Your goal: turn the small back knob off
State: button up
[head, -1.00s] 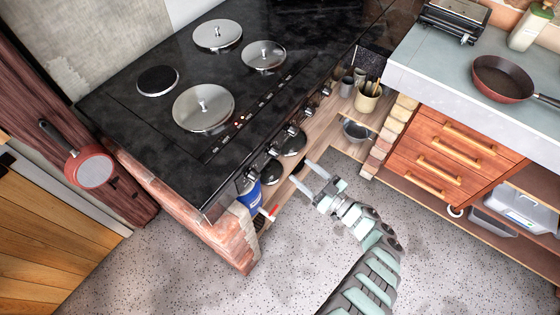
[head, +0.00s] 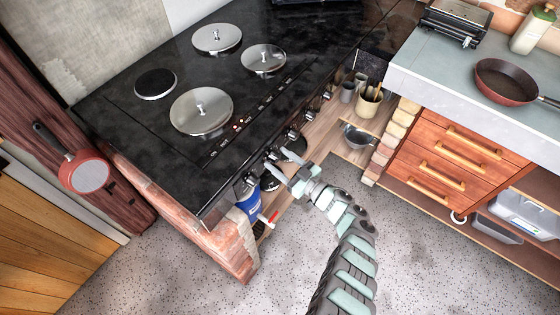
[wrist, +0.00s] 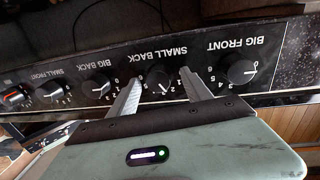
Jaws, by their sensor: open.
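The small back knob (wrist: 158,80) is a round black knob on the dark control panel, seen upside down in the wrist view under the label SMALL BACK. Its white mark points down in the picture, away from the 0, seemingly near 2 or 3. My gripper (wrist: 161,79) is open, with one finger on each side of this knob. Whether the fingers touch it I cannot tell. In the head view my gripper (head: 274,164) is at the front edge of the black cooktop (head: 130,117) and hides the knob there.
The big front knob (wrist: 240,70) sits close beside one finger. The big back knob (wrist: 96,86) and small front knob (wrist: 48,92) are on the other side. A blue container (head: 249,205) stands below the cooktop. Open floor (head: 420,265) lies in front.

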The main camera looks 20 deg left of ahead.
grip_shut()
dwell(0.6)
